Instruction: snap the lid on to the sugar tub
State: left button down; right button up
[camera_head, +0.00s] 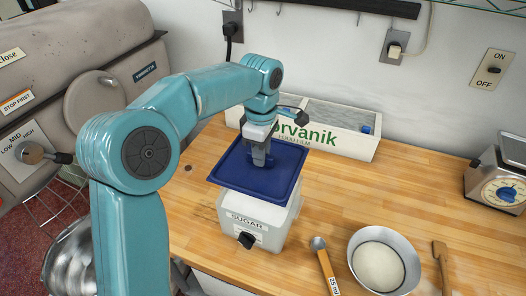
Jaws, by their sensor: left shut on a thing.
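The sugar tub (257,232) is a white, squarish tub with a SUGAR label and a dark latch on its front. It stands upright on the wooden worktop. The dark blue square lid (228,170) is over the top of the tub and looks turned a little relative to it. I cannot tell whether it touches the rim all round. My left gripper (262,161) points down at the middle of the lid and is shut on it, its fingertips partly hidden. My right gripper is not in view.
A white box (345,142) with green lettering stands behind the tub against the wall. A metal bowl of pale dough or flour (379,265), a measuring scoop (325,262) and a wooden tool (441,262) lie to the right. A scale (500,180) stands far right. The middle-right worktop is clear.

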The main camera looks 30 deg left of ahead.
aim_at(262, 170)
pick_arm(q)
jog(key=shift+s+d+r, duration=0.4)
jog(key=shift+s+r, duration=0.05)
jog(key=shift+s, duration=0.15)
jog(key=shift+s+d+f, duration=0.1)
jog(key=shift+s+d, duration=0.05)
jog(key=shift+d, duration=0.05)
jog(key=shift+a+f, duration=0.1)
jog(key=shift+f, duration=0.25)
jog(key=shift+w+a+f+b, duration=0.2)
jog(key=shift+w+f+b, duration=0.1)
jog(key=shift+f+b, duration=0.25)
jog(key=shift+w+a+f+b, duration=0.15)
jog(key=shift+w+f+b, duration=0.15)
jog(key=shift+f, duration=0.3)
jog(key=shift+s+d+f+b, duration=0.2)
jog(key=shift+s+f+b, duration=0.1)
jog(key=shift+f+b, duration=0.25)
jog(key=shift+s+d+f+b, duration=0.15)
jog(key=shift+s+f+b, duration=0.1)
jog(key=shift+f+b, duration=0.25)
jog(key=shift+w+f+b, duration=0.2)
jog(key=shift+f+b, duration=0.4)
jog(key=shift+f, duration=0.4)
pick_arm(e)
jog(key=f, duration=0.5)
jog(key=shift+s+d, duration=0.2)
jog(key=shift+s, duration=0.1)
